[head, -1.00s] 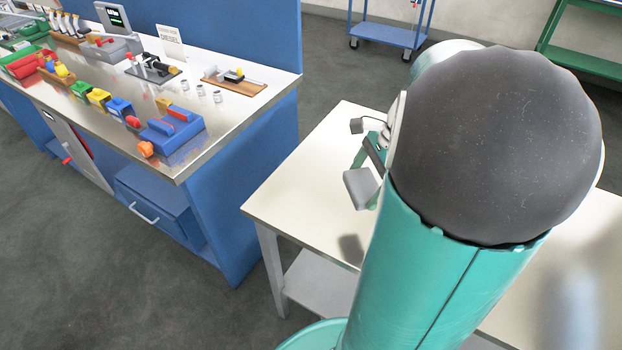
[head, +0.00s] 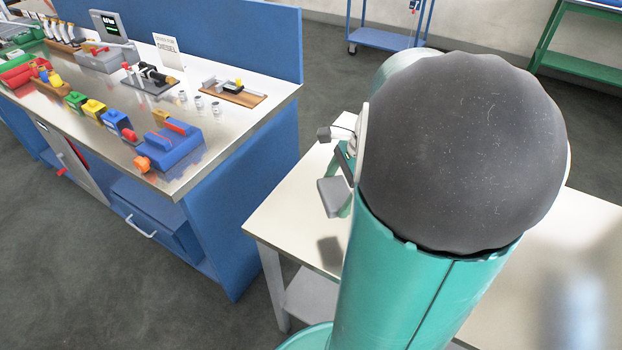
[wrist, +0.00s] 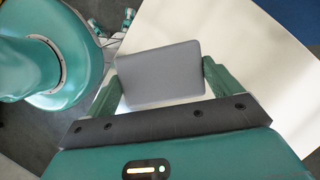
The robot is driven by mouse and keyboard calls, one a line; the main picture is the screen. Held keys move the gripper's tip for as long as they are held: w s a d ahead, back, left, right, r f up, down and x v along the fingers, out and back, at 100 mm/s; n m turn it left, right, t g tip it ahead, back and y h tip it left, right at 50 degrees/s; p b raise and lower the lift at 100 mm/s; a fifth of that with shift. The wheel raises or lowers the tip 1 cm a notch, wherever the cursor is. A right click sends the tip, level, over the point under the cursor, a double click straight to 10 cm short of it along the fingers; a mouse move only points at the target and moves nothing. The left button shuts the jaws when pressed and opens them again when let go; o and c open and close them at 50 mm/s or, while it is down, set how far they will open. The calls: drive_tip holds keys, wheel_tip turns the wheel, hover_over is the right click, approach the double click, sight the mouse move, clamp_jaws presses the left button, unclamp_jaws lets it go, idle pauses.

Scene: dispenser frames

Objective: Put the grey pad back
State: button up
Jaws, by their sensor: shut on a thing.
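The grey pad (wrist: 160,75) is a flat rounded rectangle between the two green fingers of my gripper (wrist: 162,82) in the wrist view. My gripper is shut on it. In the head view the pad (head: 333,197) shows at the left edge of my arm, held above the white table (head: 285,215). A dark shadow lies on the table below it. My gripper (head: 343,180) is partly hidden behind my own arm in that view.
A blue workbench (head: 200,180) with a steel top stands to the left, carrying several coloured devices and a small sign (head: 168,50). A floor gap separates it from the white table. A blue cart (head: 385,35) and a green rack (head: 560,60) stand at the back.

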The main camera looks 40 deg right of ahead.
sight(332, 180)
drive_tip(key=w, duration=0.1)
drive_tip(key=w+f, duration=0.1)
drive_tip(key=w, duration=0.1)
drive_tip(key=shift+w+d+f, duration=0.2)
drive_tip(key=shift+d+f, duration=0.1)
drive_tip(key=shift+d, duration=0.1)
drive_tip(key=w+d+f, duration=0.2)
drive_tip(key=f, duration=0.1)
drive_tip(key=w+f, duration=0.2)
drive_tip(key=shift+d, duration=0.4)
drive_tip(key=shift+w+f, duration=0.4)
drive_tip(key=shift+w+d+f, duration=0.15)
drive_tip(key=shift+f, duration=1.6)
drive_tip(key=shift+f, duration=0.1)
drive_tip(key=o, duration=0.5)
drive_tip(key=shift+o, duration=0.6)
